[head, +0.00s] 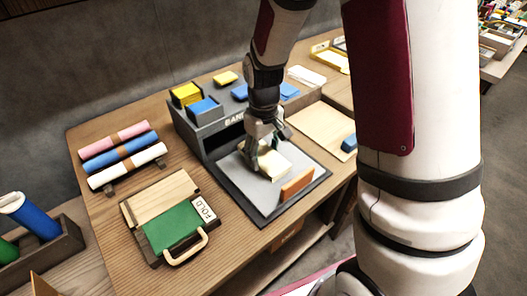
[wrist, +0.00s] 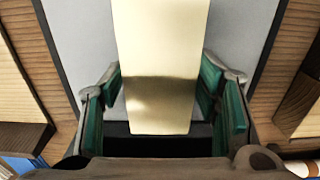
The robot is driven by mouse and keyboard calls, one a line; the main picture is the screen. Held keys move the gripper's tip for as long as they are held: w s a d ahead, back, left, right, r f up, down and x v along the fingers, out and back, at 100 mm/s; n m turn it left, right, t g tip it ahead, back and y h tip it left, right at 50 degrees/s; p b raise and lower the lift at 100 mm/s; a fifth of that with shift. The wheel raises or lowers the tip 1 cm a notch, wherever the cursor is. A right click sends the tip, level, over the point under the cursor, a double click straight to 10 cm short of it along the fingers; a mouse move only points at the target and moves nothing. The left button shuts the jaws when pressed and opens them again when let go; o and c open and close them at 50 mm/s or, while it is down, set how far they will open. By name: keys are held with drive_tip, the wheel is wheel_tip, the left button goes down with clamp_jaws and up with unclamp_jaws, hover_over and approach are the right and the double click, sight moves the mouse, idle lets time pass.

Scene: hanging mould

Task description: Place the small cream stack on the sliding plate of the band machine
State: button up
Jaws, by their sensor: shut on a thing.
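The small cream stack (head: 274,165) is over the grey sliding plate (head: 243,184) of the band machine (head: 222,128), inside the plate's outline. I cannot tell whether it rests on the plate or hangs just above. My gripper (head: 258,153) reaches down from above and is shut on the stack. In the wrist view the stack (wrist: 160,45) runs lengthwise between the green-padded fingers of my gripper (wrist: 160,78), with the plate (wrist: 82,35) showing on both sides. The fingers hide part of the stack in the head view.
A brown wooden block (head: 297,184) stands at the plate's front right. Yellow and blue stacks (head: 205,107) sit on the machine. A green folding board (head: 172,229) and rolled bands (head: 122,147) lie left. A wooden board (head: 318,128) with a blue item lies right.

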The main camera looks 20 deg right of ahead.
sight(263, 154)
drive_tip(key=shift+f, duration=0.1)
drive_tip(key=o, duration=1.2)
wheel_tip(263, 154, up, 11)
drive_tip(key=p, duration=0.1)
drive_tip(key=s+r+m+t, duration=0.1)
drive_tip(key=s+r+m, duration=0.1)
drive_tip(key=s+r, duration=0.9)
drive_tip(key=shift+m+t, duration=0.8)
drive_tip(key=shift+t, duration=0.1)
drive_tip(key=s, duration=1.4)
drive_tip(key=shift+s+d+r, duration=0.15)
drive_tip(key=shift+r, duration=0.05)
drive_tip(key=shift+r, duration=0.1)
